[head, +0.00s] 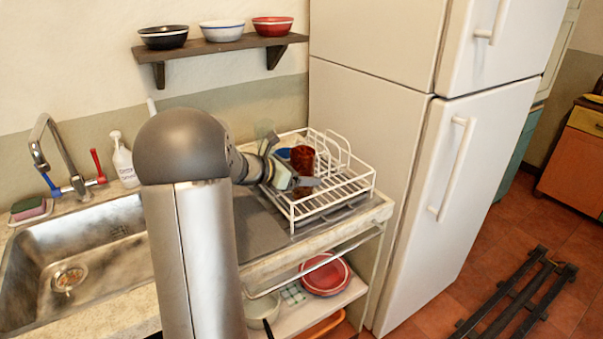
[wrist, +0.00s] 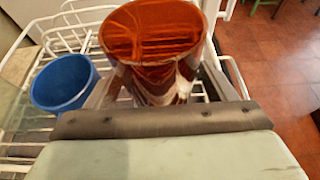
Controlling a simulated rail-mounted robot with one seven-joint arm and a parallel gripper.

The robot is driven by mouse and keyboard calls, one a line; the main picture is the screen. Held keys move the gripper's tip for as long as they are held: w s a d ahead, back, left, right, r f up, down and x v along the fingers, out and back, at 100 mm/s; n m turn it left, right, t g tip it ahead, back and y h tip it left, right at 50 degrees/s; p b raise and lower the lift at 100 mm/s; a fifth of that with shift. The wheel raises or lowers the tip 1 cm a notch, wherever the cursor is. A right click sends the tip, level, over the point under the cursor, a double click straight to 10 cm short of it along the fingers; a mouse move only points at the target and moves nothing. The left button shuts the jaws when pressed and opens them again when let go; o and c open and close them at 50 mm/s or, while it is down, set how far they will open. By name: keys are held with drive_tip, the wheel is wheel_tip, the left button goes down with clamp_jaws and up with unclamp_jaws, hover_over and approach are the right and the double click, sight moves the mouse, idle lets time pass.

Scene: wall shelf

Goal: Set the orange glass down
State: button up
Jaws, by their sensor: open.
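The orange glass (head: 302,158) is an amber-red, see-through tumbler standing in the white dish rack. In the wrist view the orange glass (wrist: 153,40) is upright, mouth up, just beyond my gripper. My gripper (head: 305,183) is at the rack, low beside the glass. In the wrist view the fingers of my gripper (wrist: 155,90) lie on either side of the glass's lower part and are open. The glass's base is mostly hidden, so I cannot tell exactly how it rests on the wires. The white dish rack (head: 345,193) sits on the counter against the fridge side.
A blue cup (wrist: 63,84) stands in the rack left of the glass. The white fridge (head: 378,130) rises close to the right of the rack. A wall shelf (head: 220,47) above holds three bowls. The sink (head: 85,255) is at the left.

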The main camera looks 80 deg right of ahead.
drive_tip(key=v, duration=1.2)
drive_tip(key=shift+b, duration=0.3)
drive_tip(key=shift+w+r, duration=0.1)
drive_tip(key=w+a+f+m+t+y+p, duration=0.1)
drive_tip(key=w+a+f+m+t, duration=0.15)
drive_tip(key=w+a, duration=0.75)
drive_tip(key=w+a+f+m+t+y, duration=0.15)
drive_tip(key=w+a+t, duration=0.3)
drive_tip(key=a, duration=0.85)
drive_tip(key=a+f+m+t+y, duration=0.1)
drive_tip(key=a+f+y, duration=0.1)
drive_tip(key=a, duration=1.2)
drive_tip(key=a+f+m+t+y+p, duration=0.1)
drive_tip(key=a+f+m+t+y, duration=0.1)
drive_tip(key=a, duration=1.2)
drive_tip(key=shift+a+f+y, duration=0.4)
drive_tip(key=shift+y, duration=0.45)
